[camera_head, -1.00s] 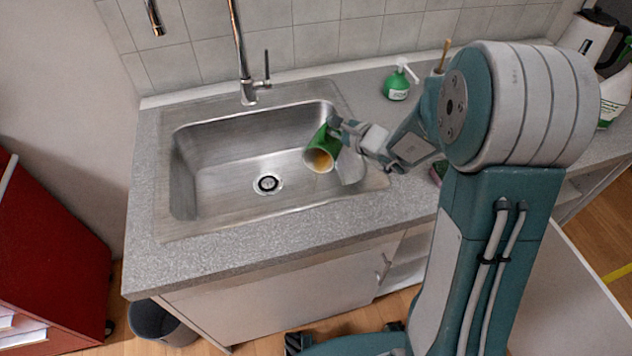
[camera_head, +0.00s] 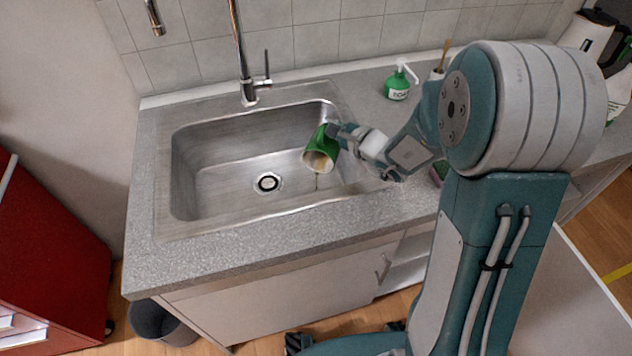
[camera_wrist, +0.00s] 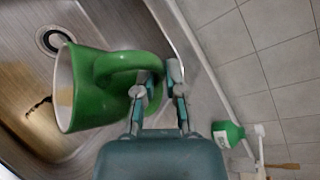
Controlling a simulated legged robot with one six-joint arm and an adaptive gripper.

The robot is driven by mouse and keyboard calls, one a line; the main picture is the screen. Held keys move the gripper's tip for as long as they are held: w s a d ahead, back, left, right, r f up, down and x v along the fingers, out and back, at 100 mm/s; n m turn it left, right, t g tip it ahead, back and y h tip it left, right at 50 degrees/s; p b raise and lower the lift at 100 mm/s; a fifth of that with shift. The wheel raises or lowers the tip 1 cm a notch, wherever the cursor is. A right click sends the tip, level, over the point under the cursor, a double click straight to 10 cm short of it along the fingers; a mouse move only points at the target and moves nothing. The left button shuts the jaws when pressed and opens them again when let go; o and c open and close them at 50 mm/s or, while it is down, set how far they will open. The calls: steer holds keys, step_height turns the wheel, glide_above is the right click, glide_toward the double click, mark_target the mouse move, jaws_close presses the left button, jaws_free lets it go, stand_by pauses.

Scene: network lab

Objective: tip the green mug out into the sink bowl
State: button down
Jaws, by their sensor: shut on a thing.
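The green mug (camera_head: 322,148) is tilted over the right part of the sink bowl (camera_head: 215,160), its pale opening facing down toward the front left. A thin dark stream falls from its rim into the bowl. My gripper (camera_head: 338,132) is shut on the mug from the right. In the wrist view the green mug (camera_wrist: 95,90) lies on its side with its handle between the fingers of my gripper (camera_wrist: 160,90). A brown streak of liquid shows in the steel sink bowl (camera_wrist: 20,75) below the mug's mouth. The inside of the mug is mostly hidden.
The drain (camera_head: 268,183) lies left of the mug. The tap (camera_head: 248,85) stands at the back of the sink. A green soap bottle (camera_head: 397,85) stands on the counter behind my arm. The counter front (camera_head: 240,250) is clear.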

steer(key=shift+s+a+r+n, duration=0.15)
steer(key=shift+s+r+n, duration=0.05)
steer(key=shift+s+n, duration=0.15)
